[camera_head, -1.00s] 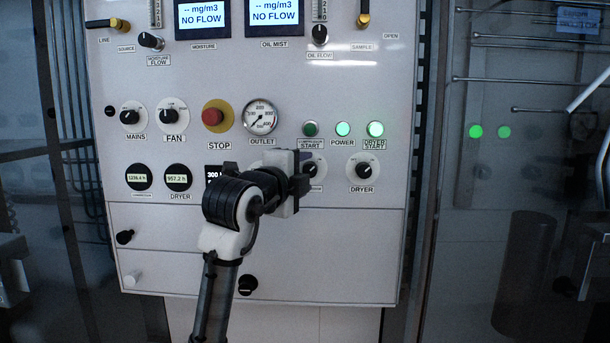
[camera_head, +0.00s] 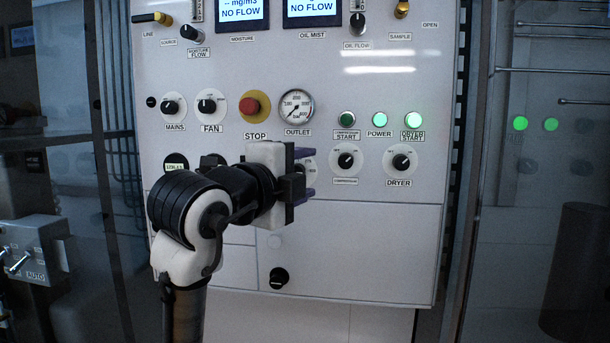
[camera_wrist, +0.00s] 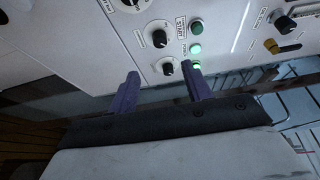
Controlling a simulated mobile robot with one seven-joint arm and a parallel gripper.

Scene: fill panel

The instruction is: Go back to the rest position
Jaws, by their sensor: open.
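My gripper (camera_head: 306,172) is in front of the white control panel (camera_head: 340,245), in the lower middle of the head view, with my arm coming up from below left. Its two purple fingers are apart with nothing between them. In the wrist view my gripper (camera_wrist: 158,90) also shows open and empty, its fingers below the knobs and lit buttons. It appears apart from the panel face. My wrist hides part of the panel's lower-left dials.
The red stop button (camera_head: 251,106), outlet gauge (camera_head: 296,106), compressor knob (camera_head: 346,161) and dryer knob (camera_head: 402,162) are on the panel near my gripper. The power light (camera_head: 380,119) glows green. A grey box (camera_head: 35,245) stands at the left.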

